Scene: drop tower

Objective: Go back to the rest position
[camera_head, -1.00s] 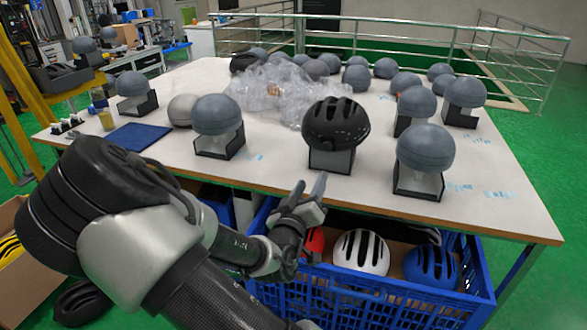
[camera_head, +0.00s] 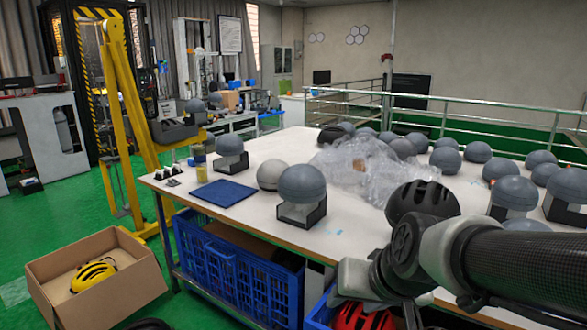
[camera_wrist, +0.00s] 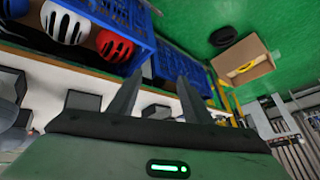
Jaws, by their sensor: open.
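My gripper (camera_wrist: 160,85) is open and empty in the wrist view, its two dark fingers apart with nothing between them. In the head view my arm reaches in from the right edge across the front of the table (camera_head: 335,225), and its end is hardly seen at the lower edge. The wrist view looks past the fingers at blue crates (camera_wrist: 124,38) and the green floor. A black helmet (camera_head: 423,199) on the table is partly hidden behind my arm.
A cardboard box (camera_head: 75,265) with a yellow helmet (camera_head: 92,276) stands on the floor at left. Grey headforms (camera_head: 302,184) and clear plastic wrap (camera_head: 362,165) cover the table.

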